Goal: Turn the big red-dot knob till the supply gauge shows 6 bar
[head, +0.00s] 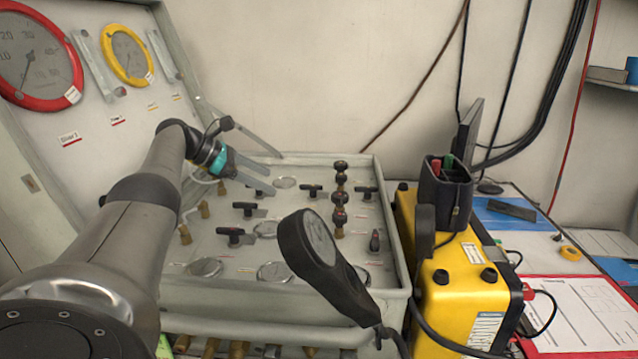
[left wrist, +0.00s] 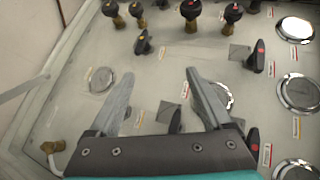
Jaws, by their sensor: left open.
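Black round knobs on brass stems stand in a row on the panel's right half (head: 340,197). In the left wrist view, a round knob with a red dot (left wrist: 191,10) shows at the top edge, partly cut off. Another round knob with a red mark (left wrist: 233,12) stands beside it; I cannot tell which is the big one. My left gripper (head: 275,172) is open and empty above the panel's far left part, apart from these knobs. Its spread fingers also show in the left wrist view (left wrist: 160,75). Two large gauges show, red-rimmed (head: 30,62) and yellow-rimmed (head: 127,57); which is supply is unclear. My right gripper is not seen.
Black T-handles (head: 248,209) and small round dials (head: 205,267) sit around the panel. A dark hand-held device with a round face (head: 318,245) stands in front of the panel's near edge. A yellow case (head: 455,275) stands right of the panel.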

